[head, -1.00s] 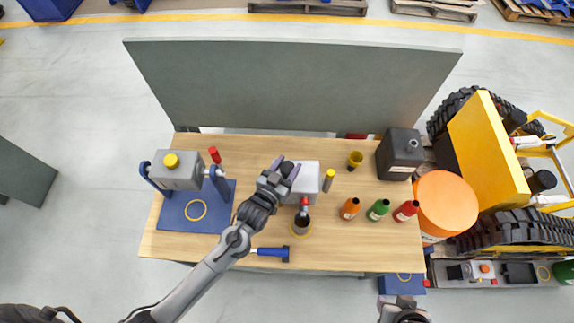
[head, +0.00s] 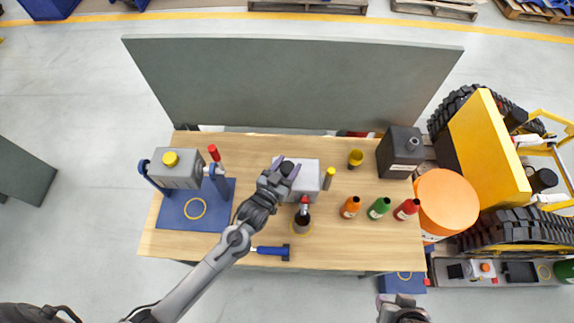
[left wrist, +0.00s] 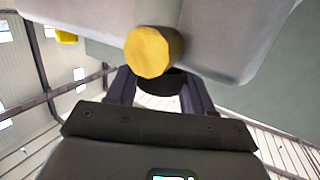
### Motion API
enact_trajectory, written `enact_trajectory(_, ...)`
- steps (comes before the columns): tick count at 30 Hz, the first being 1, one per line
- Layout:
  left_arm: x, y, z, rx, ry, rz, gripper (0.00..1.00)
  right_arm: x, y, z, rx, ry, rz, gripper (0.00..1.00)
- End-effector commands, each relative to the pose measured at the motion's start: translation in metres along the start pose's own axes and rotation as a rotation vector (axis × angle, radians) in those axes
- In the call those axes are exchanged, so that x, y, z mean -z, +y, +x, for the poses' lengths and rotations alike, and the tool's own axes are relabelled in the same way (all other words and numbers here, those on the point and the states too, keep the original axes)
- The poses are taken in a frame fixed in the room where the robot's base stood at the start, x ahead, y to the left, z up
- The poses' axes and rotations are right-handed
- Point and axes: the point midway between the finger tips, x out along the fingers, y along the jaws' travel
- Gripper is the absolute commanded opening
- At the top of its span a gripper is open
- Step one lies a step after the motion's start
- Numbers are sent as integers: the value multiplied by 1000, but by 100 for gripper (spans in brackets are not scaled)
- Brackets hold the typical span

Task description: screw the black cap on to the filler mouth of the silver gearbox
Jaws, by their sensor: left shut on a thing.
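The silver gearbox (head: 308,178) is a pale box on the middle of the workbench. My left gripper (head: 287,166) is at its upper left corner, shut on the black cap (head: 286,169). In the left wrist view the cap (left wrist: 186,95) shows dark between the fingers, close to the gearbox body (left wrist: 215,40). A yellow round plug (left wrist: 150,52) there partly covers the cap. The filler mouth is hidden, so I cannot tell whether the cap touches it. My right gripper (head: 403,304) is at the bottom edge, its jaws unclear.
A grey box (head: 178,168) with a yellow cap sits in a blue stand on the left. Orange, green and red bottles (head: 379,208) stand right of the gearbox, with a black canister (head: 400,152) behind. A blue-handled tool (head: 270,251) lies in front. A grey panel (head: 290,85) rises behind the bench.

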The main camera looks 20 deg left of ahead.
Motion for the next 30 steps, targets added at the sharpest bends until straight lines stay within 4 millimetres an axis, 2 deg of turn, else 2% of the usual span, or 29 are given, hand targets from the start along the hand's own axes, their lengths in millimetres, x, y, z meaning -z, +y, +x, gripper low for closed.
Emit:
enact_trajectory(19, -16, 0, 3, 0, 0, 0, 23, -4, 2, 9, -7, -2, -9, 43)
enact_trajectory(20, -16, 0, 3, 0, 0, 0, 53, -4, 2, 9, -7, -2, -9, 43)
enact_trajectory(21, -15, 0, 2, 0, 0, 0, 59, -3, 2, 8, -7, -2, -9, 43)
enact_trajectory(25, -15, 0, 2, 0, 0, 0, 79, -3, 2, 8, -7, -1, -8, 43)
enact_trajectory(30, -16, 0, 2, 0, 0, 0, 81, -3, 1, 8, -4, -1, -5, 43)
